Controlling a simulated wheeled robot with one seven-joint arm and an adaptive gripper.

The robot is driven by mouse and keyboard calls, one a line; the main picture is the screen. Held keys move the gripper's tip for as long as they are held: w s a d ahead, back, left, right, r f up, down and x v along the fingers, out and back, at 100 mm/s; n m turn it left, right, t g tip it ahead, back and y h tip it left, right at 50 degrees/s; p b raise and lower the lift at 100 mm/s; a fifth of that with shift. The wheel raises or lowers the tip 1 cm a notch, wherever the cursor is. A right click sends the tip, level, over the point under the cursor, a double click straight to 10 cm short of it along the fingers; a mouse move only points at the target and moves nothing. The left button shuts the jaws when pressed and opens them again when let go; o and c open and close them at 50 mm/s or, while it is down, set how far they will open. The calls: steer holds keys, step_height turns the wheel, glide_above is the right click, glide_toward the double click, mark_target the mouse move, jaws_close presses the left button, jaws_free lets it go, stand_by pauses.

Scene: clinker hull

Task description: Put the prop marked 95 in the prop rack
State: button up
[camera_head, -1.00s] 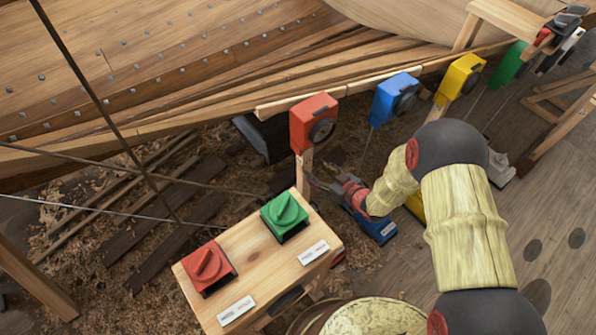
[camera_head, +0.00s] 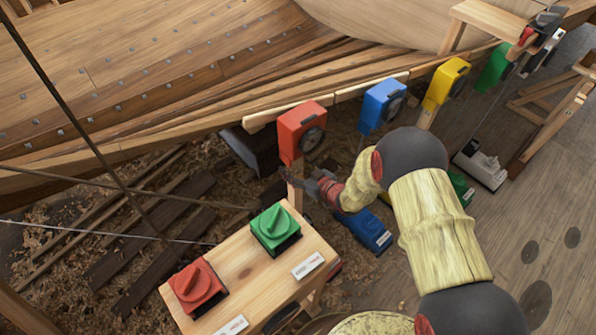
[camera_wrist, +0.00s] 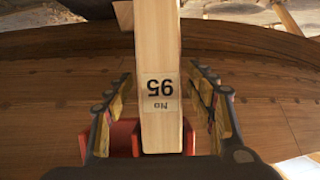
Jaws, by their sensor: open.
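The prop marked 95 (camera_wrist: 160,125) is a pale wooden bar with a white label, and its number reads upside down in the wrist view. In the head view, a wooden post (camera_head: 294,180) under the red box appears to be this prop. My gripper (camera_head: 302,186) is at the post, and my arm comes in from the right. In the wrist view my gripper (camera_wrist: 160,85) is open, with one finger on each side of the prop and a visible gap on both sides. I cannot identify the prop rack for certain in either view.
A red box (camera_head: 302,132) sits atop the post, with blue (camera_head: 380,105) and yellow (camera_head: 445,84) boxes along the planked hull (camera_head: 180,80). A wooden bench (camera_head: 235,275) with red and green knobs stands close below my gripper. Open floor lies at right.

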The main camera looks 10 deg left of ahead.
steer(key=c, duration=0.3)
jaws_close()
stand_by(0.5)
steer(key=shift+r+p, duration=0.3)
steer(key=shift+r, duration=0.25)
stand_by(0.5)
stand_by(0.3)
steer(key=shift+s+d+p, duration=0.5)
steer(key=shift+s+d, duration=0.8)
steer(key=shift+d, duration=0.2)
steer(key=shift+s+d+p, duration=0.45)
steer(key=shift+s+d, duration=0.85)
steer(key=shift+d, duration=0.15)
